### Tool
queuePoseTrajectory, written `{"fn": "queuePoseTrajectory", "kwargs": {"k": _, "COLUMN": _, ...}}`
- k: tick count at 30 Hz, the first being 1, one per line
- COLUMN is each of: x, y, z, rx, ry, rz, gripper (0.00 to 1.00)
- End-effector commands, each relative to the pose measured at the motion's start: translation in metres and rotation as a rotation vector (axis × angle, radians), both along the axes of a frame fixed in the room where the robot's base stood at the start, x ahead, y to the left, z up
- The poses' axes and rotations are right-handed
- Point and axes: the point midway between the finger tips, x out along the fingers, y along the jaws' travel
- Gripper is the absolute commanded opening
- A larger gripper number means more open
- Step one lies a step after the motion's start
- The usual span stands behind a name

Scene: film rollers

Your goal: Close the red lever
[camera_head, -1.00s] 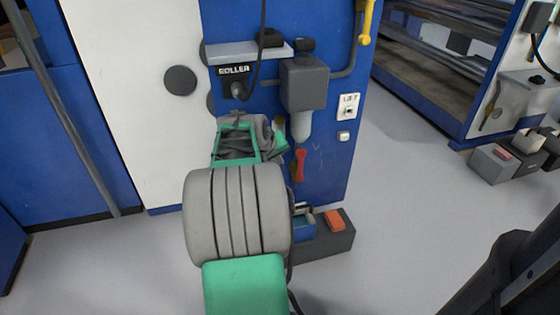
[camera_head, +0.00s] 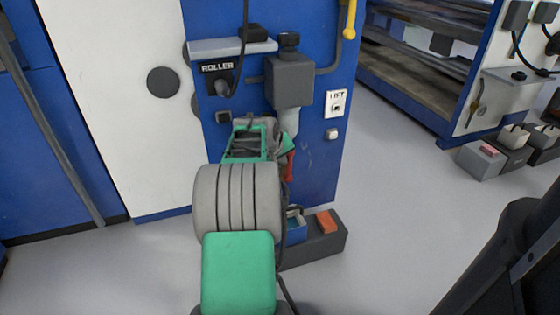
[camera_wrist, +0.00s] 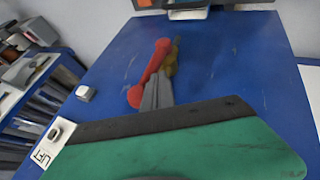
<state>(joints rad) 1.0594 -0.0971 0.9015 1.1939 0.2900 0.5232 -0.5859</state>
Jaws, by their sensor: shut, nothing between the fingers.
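The red lever (camera_head: 291,165) is on the blue panel (camera_head: 315,175), below the grey box; my wrist hides most of it in the head view. In the wrist view the red lever (camera_wrist: 148,73) slants across the panel, with a brass-coloured part (camera_wrist: 171,60) beside its upper part. My gripper (camera_wrist: 157,92) is shut and empty. Its grey fingers overlap the right side of the lever's lower end in the wrist view. I cannot tell if they touch it. The fingertips are hidden in the head view.
A grey box (camera_head: 290,82) with a pale cylinder under it sits above the lever. The LIFT switch plate (camera_head: 336,104) is to the right. A dark floor box with an orange pedal (camera_head: 327,221) stands below. Open floor (camera_head: 400,190) lies to the right.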

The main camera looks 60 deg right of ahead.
Motion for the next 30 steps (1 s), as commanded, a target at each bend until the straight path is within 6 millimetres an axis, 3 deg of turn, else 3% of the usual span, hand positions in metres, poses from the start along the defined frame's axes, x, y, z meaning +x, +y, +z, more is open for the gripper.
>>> {"fn": "queuePoseTrajectory", "kwargs": {"k": 2, "x": -0.009, "y": -0.007, "z": 0.010, "rx": 0.002, "ry": 0.001, "rz": -0.005, "gripper": 0.00}}
{"fn": "queuePoseTrajectory", "kwargs": {"k": 7, "x": -0.026, "y": -0.025, "z": 0.009, "rx": 0.001, "ry": 0.002, "rz": -0.005, "gripper": 0.00}}
{"fn": "queuePoseTrajectory", "kwargs": {"k": 18, "x": -0.027, "y": -0.027, "z": 0.005, "rx": -0.001, "ry": 0.000, "rz": -0.001, "gripper": 0.00}}
{"fn": "queuePoseTrajectory", "kwargs": {"k": 26, "x": -0.016, "y": -0.004, "z": 0.024, "rx": -0.002, "ry": -0.001, "rz": 0.003, "gripper": 0.00}}
{"fn": "queuePoseTrajectory", "kwargs": {"k": 30, "x": -0.022, "y": 0.011, "z": 0.052, "rx": -0.005, "ry": -0.002, "rz": -0.001, "gripper": 0.00}}
